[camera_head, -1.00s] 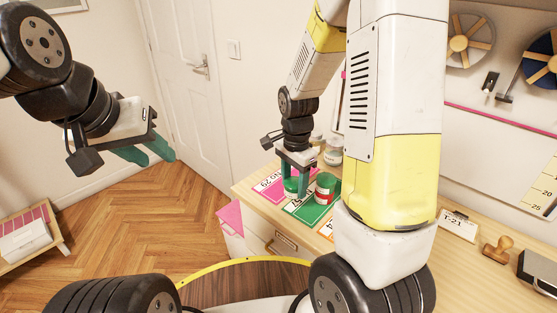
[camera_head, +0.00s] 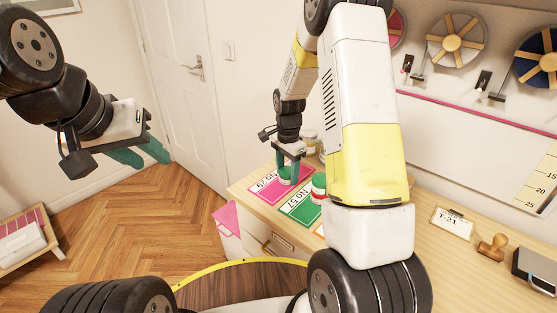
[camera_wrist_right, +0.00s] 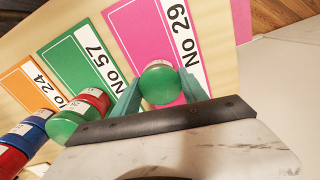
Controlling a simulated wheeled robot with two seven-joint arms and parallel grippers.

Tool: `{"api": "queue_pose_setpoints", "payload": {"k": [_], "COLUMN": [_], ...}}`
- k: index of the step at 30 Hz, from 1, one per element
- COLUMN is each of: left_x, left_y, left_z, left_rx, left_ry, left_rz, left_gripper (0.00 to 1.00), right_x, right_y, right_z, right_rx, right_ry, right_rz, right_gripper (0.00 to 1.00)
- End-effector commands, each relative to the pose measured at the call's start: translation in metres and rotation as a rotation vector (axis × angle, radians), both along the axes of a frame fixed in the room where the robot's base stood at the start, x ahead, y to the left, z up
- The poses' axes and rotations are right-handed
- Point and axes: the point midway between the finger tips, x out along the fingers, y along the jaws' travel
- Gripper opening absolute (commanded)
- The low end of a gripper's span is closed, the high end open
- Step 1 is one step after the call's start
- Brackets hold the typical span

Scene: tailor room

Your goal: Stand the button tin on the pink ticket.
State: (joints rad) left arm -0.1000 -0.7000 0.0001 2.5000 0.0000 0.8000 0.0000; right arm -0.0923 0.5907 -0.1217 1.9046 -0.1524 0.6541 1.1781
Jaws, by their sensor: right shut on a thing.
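My right gripper (camera_head: 287,170) is shut on a green tin (camera_head: 285,178), which sits between its two teal fingers. In the right wrist view the round green lid (camera_wrist_right: 159,83) lies over the lower part of the pink ticket (camera_wrist_right: 145,34) marked No 29. The pink ticket also shows in the head view (camera_head: 264,192), on the counter's left end. I cannot tell whether the tin's base touches the ticket. My left gripper (camera_head: 140,156) is empty, fingers apart, in the air at the left, far from the counter.
Beside the pink ticket lie a green ticket (camera_head: 299,209), No 57, and an orange ticket (camera_wrist_right: 29,83). A red-and-green tin (camera_head: 319,188) stands by the green ticket; a blue-and-red tin (camera_wrist_right: 25,134) is beyond it. Jars (camera_head: 309,140) stand behind. A stamp (camera_head: 493,246) is farther right.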

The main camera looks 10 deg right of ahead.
Motion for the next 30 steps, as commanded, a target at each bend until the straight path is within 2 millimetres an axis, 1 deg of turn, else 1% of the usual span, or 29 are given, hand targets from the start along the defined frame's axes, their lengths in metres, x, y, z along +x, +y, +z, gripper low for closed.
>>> {"api": "queue_pose_setpoints", "payload": {"k": [7, 8, 9, 11, 20, 23, 26, 30], "left_x": [0.0, 0.0, 0.0, 0.0, 0.0, 0.0, 0.0, 0.0], "left_y": [0.0, 0.0, 0.0, 0.0, 0.0, 0.0, 0.0, 0.0], "left_z": [0.0, 0.0, 0.0, 0.0, 0.0, 0.0, 0.0, 0.0], "left_rx": [0.0, 0.0, 0.0, 0.0, 0.0, 0.0, 0.0, 0.0], "left_ry": [0.0, 0.0, 0.0, 0.0, 0.0, 0.0, 0.0, 0.0], "left_rz": [0.0, 0.0, 0.0, 0.0, 0.0, 0.0, 0.0, 0.0], "left_gripper": [0.36, 0.36, 0.36, 0.36, 0.36, 0.36, 0.36, 0.36], "right_x": [0.0, 0.0, 0.0, 0.0, 0.0, 0.001, 0.001, 0.002], "right_y": [0.0, 0.0, 0.001, 0.001, 0.0, 0.0, 0.001, 0.001], "right_z": [-0.002, -0.002, -0.002, -0.002, -0.001, 0.004, 0.018, 0.048], "right_rx": [0.0, 0.0, 0.0, 0.0, 0.0, 0.001, 0.001, 0.001], "right_ry": [0.0, 0.0, 0.0, 0.0, -0.001, -0.003, -0.005, -0.008], "right_rz": [0.0, 0.0, 0.0, 0.0, 0.0, 0.0, 0.0, -0.001], "right_gripper": [0.06, 0.54, 0.62, 0.72, 0.72, 0.72, 0.72, 0.72]}}
